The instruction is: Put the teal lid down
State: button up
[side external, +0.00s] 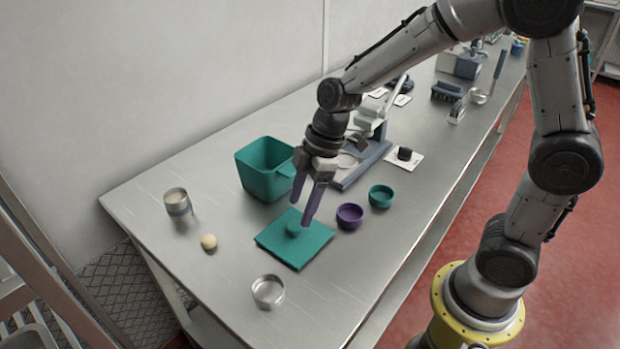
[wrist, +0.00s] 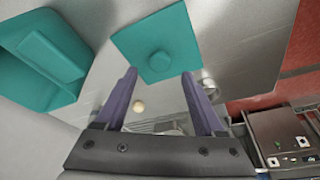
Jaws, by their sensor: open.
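The teal lid (side external: 280,241) is a flat square with a round knob, lying knob up on the steel table. It also shows at the top of the wrist view (wrist: 180,38). My gripper (side external: 307,214) has purple fingers pointing down, just above the lid near its knob. In the wrist view my gripper (wrist: 162,72) is open with an empty gap between the fingers, and the knob shows just beyond the fingertips.
A purple bowl (side external: 350,216) and a small teal bowl (side external: 381,196) stand right of the lid. A metal cup (side external: 177,202), a pale ball (side external: 209,242) and a metal ring-like dish (side external: 268,291) lie left and in front. A grey-blue stand (side external: 363,163) is behind my gripper.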

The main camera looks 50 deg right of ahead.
jog(key=v, duration=0.7)
jog(key=s+d+r+m+t+h, duration=0.1)
jog(key=s+d+r+m+t, duration=0.1)
jog(key=s+m, duration=0.4)
jog(key=s+d+r+m+t+h, duration=0.1)
jog(key=s+d+m, duration=0.3)
jog(key=s, duration=0.7)
jog(key=shift+s+d+r+m+t+h, duration=0.3)
jog(key=shift+r+m+t+h, duration=0.15)
jog(key=shift+r+m, duration=0.35)
jog(key=shift+f, duration=0.1)
